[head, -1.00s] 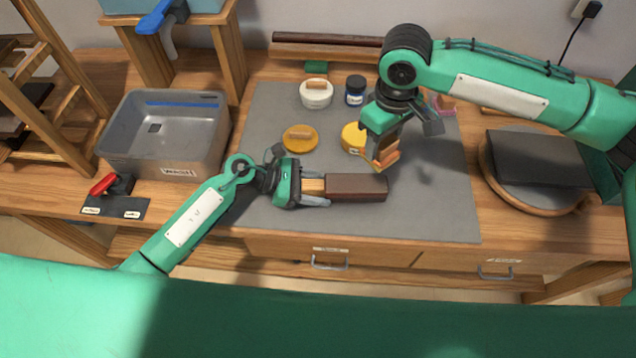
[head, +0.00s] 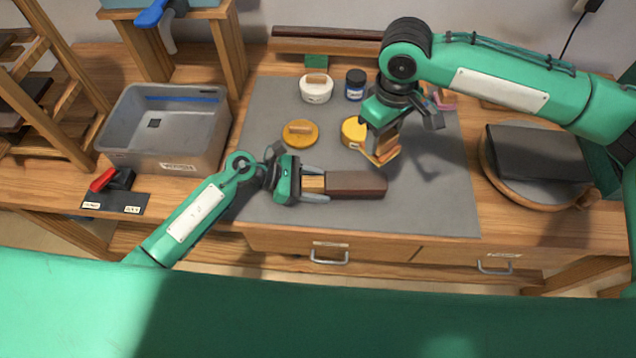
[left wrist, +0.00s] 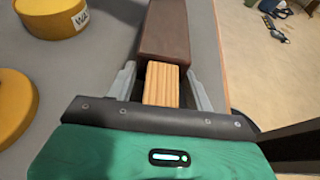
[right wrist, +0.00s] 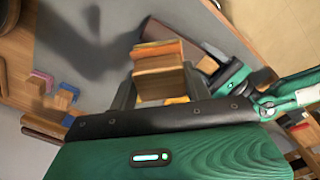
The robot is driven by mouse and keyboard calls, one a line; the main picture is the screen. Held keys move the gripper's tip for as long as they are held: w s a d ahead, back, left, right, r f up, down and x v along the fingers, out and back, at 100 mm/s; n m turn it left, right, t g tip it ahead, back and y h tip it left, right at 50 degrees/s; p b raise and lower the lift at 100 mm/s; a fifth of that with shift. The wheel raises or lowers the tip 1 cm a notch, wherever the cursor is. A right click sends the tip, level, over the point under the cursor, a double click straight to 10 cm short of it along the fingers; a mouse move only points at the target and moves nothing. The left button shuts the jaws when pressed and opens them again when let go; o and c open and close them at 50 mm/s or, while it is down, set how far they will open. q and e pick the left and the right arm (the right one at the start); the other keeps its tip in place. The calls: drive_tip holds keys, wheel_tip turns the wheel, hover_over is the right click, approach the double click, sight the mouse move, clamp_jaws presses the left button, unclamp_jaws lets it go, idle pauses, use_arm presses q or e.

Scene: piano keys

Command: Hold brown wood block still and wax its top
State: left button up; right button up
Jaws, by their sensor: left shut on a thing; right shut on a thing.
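The brown wood block (head: 356,184) lies on the grey mat (head: 420,215) near its front edge. Its left end has a pale wood part (left wrist: 162,83). My left gripper (head: 318,184) is shut on that pale end, one finger on each side. My right gripper (head: 388,146) is shut on a wooden-backed pad (right wrist: 160,75) with an orange layer. It holds the pad above the mat, up and right of the block, apart from it. The yellow wax tin (head: 352,132) stands behind the pad. Its yellow lid (head: 299,133), with a wooden handle, lies to the left.
A white jar (head: 316,90) and a dark blue jar (head: 356,85) stand at the mat's back. A grey bin (head: 160,130) is at left. A dark slab on a round board (head: 530,160) is at right. The mat's right part is clear.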

sight(379, 180)
idle(0.6)
drive_tip(key=shift+s+a+f, duration=0.2)
drive_tip(key=shift+a+f, duration=1.55)
drive_tip(key=shift+a, duration=0.2)
drive_tip(key=shift+s+a+f, duration=0.15)
drive_tip(key=shift+a+f, duration=1.55)
drive_tip(key=shift+a, duration=0.2)
drive_tip(key=shift+f, duration=1.9)
drive_tip(key=shift+f, duration=0.6)
drive_tip(key=shift+d, duration=0.1)
drive_tip(key=shift+w+d+r, duration=0.1)
drive_tip(key=shift+w+d, duration=0.05)
drive_tip(key=shift+d, duration=1.35)
drive_tip(key=shift+w+d+f, duration=0.1)
drive_tip(key=shift+w+d, duration=0.05)
drive_tip(key=shift+d, duration=1.45)
drive_tip(key=shift+w+d+f, duration=0.1)
drive_tip(key=shift+d, duration=1.5)
